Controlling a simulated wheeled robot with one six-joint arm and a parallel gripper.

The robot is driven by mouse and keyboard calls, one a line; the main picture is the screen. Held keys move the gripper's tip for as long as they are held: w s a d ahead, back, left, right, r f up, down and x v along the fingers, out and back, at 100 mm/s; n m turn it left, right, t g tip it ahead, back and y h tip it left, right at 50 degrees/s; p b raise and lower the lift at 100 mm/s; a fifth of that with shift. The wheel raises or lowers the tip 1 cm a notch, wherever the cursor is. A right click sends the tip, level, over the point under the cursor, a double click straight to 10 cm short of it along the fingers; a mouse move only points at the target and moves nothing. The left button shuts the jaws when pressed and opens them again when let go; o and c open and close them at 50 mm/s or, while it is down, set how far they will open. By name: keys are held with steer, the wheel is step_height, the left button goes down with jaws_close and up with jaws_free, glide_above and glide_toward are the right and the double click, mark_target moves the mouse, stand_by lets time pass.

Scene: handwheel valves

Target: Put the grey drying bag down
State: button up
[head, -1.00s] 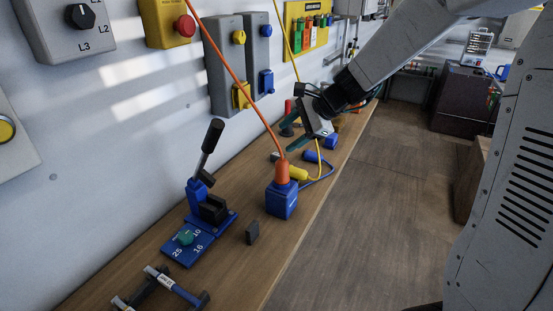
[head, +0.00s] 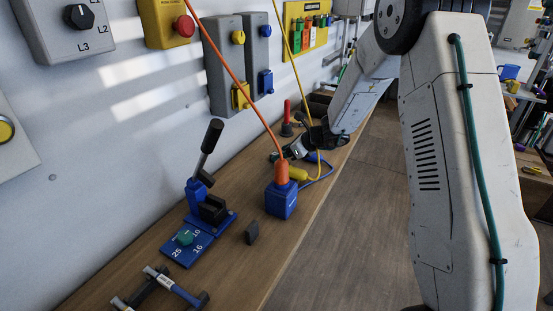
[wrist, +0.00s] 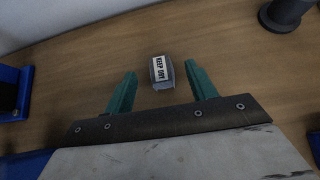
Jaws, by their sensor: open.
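In the wrist view, the grey drying bag (wrist: 161,82) with its white "KEEP DRY" label appears to lie on the wooden bench. My gripper (wrist: 160,69) is open, its teal fingers on either side of the bag in the picture. There is a visible gap between the bag and each finger. In the head view my gripper (head: 284,155) is low over the bench behind the orange plug. I cannot make out the bag there.
A blue socket block (head: 281,198) with an orange plug and cable stands just in front of my gripper. A yellow connector (head: 298,174) and blue cable lie beside it. A blue lever device (head: 209,208) and hammers are nearer. Bare wood surrounds the bag.

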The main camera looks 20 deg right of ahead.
steer(key=x, duration=0.3)
steer(key=shift+w+a+f, duration=0.15)
steer(key=c, duration=1.1)
